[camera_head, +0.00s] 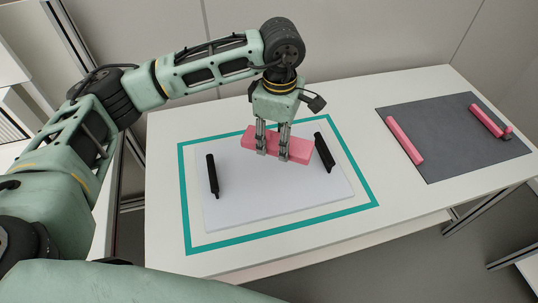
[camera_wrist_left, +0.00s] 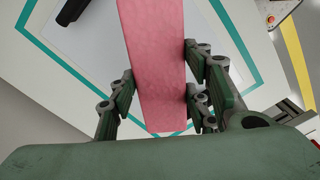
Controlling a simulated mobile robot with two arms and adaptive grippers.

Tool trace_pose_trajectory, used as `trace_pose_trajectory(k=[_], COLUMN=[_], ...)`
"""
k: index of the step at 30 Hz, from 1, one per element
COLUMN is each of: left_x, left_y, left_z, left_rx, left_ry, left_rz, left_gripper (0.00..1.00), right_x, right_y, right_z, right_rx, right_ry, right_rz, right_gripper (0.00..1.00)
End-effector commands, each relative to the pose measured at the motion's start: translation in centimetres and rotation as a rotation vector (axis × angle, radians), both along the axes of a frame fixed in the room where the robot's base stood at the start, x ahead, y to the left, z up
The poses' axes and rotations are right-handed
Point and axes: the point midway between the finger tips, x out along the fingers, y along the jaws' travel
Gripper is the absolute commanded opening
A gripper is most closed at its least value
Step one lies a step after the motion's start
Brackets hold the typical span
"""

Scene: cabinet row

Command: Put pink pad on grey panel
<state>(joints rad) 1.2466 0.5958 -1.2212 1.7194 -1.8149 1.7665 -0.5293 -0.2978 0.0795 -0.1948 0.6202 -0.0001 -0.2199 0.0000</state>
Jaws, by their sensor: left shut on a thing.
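The pink pad (camera_head: 298,149) is a long block held by my left gripper (camera_head: 272,152) over the white panel (camera_head: 270,198). In the left wrist view the pink pad (camera_wrist_left: 155,60) lies between the fingers of my left gripper (camera_wrist_left: 160,95), which is shut on it. I cannot tell whether the pad touches the panel. The grey panel (camera_head: 450,145) lies flat at the right of the table. Two pink bars (camera_head: 404,140) (camera_head: 486,121) lie on it near its left and right sides. My right gripper is not in view.
Two black bars (camera_head: 213,174) (camera_head: 324,153) lie on the white panel, left and right of the pad. A teal outline (camera_head: 186,210) surrounds the panel on the white table (camera_head: 165,165). Bare table lies between the outline and the grey panel. A wall stands behind.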

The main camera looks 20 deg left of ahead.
Motion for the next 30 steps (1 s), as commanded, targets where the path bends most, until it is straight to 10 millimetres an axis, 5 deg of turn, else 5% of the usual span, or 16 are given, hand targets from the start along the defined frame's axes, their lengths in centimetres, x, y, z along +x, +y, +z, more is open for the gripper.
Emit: trace_pose_trajectory(k=[18,24,30], left_x=[9.2,10.5,10.7], left_y=[-4.7,-5.5,-5.5], left_z=[-2.5,-3.2,-3.7], left_rx=[0.002,0.003,0.003], left_ry=[0.001,0.001,-0.001], left_rz=[1.647,2.016,2.167], left_gripper=[0.27,0.27,0.27], right_x=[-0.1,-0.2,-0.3], right_y=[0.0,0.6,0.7], right_z=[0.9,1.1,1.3], right_rx=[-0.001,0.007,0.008], right_ry=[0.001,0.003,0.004], right_rz=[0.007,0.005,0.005], right_gripper=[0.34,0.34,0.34])
